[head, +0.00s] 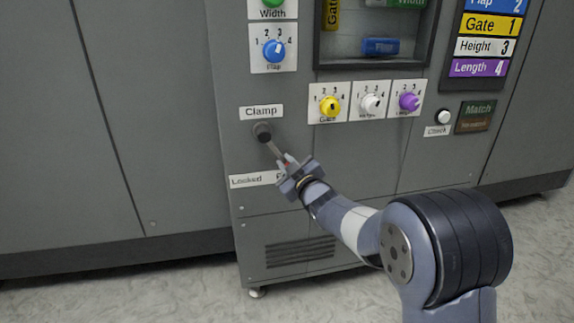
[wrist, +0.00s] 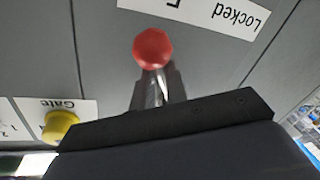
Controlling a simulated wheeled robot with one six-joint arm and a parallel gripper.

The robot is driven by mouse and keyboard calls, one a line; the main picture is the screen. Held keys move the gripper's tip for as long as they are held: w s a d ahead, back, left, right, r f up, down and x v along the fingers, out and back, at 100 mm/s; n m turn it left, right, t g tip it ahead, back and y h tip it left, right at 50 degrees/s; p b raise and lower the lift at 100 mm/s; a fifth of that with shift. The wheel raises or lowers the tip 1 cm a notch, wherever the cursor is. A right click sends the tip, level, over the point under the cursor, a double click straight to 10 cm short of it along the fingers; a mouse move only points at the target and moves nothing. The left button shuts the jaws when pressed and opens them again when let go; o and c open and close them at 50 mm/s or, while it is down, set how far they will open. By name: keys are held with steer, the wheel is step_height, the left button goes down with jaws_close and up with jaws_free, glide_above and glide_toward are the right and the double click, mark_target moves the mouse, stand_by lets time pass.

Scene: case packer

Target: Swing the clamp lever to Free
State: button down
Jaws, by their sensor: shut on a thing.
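The clamp lever (head: 272,147) is a thin grey rod on a dark round pivot (head: 262,132) under the "Clamp" label (head: 261,112). It slants down and to the right. Its red knob (wrist: 152,48) shows clearly in the wrist view, just beyond my fingertips. My gripper (head: 287,163) is shut on the lever near the knob, and it also shows in the wrist view (wrist: 157,85). The "Locked" label (head: 247,181) is below and left of my gripper. The text to its right is mostly hidden by my gripper; only an "F" shows.
Above and right are the yellow gate knob (head: 329,105), white height knob (head: 370,103) and purple length knob (head: 409,101). The blue flap knob (head: 274,50) is above the clamp. A white check button (head: 443,117) is farther right. The panel left of the lever is clear.

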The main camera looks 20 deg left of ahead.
steer(key=shift+f, duration=0.2)
steer(key=shift+w+d+r+n, duration=0.1)
steer(key=shift+w+d+n, duration=0.05)
steer(key=shift+d+n, duration=0.15)
steer(key=c, duration=1.4)
jaws_free()
